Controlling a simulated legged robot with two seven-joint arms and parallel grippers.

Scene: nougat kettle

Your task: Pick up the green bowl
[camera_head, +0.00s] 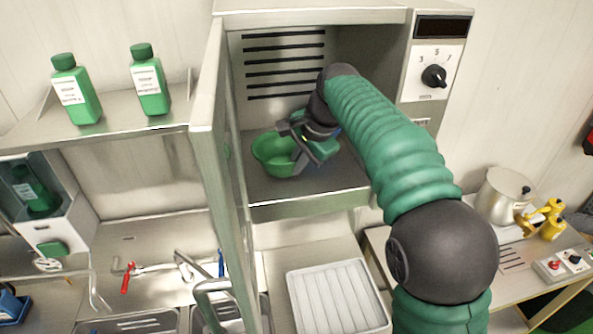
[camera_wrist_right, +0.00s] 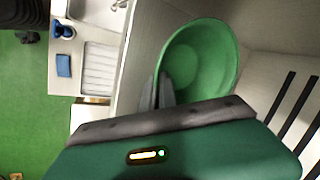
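The green bowl (camera_head: 272,155) is inside the open metal oven-like cabinet (camera_head: 325,200), toward the left of its floor. My right gripper (camera_head: 300,158) reaches in from the right and is at the bowl's right side. In the right wrist view the bowl (camera_wrist_right: 205,62) opens toward the camera, and grey fingers (camera_wrist_right: 160,92) overlap its near left rim. The fingers look close together there, but I cannot tell whether they are closed on the rim. The bowl's underside is hidden. My left gripper is not in view.
The cabinet's open door (camera_head: 215,150) stands just left of the bowl. A shelf with two green bottles (camera_head: 150,80) is at the upper left. A white ribbed tray (camera_head: 338,298) lies below the cabinet. A metal pot (camera_head: 503,195) stands at the right.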

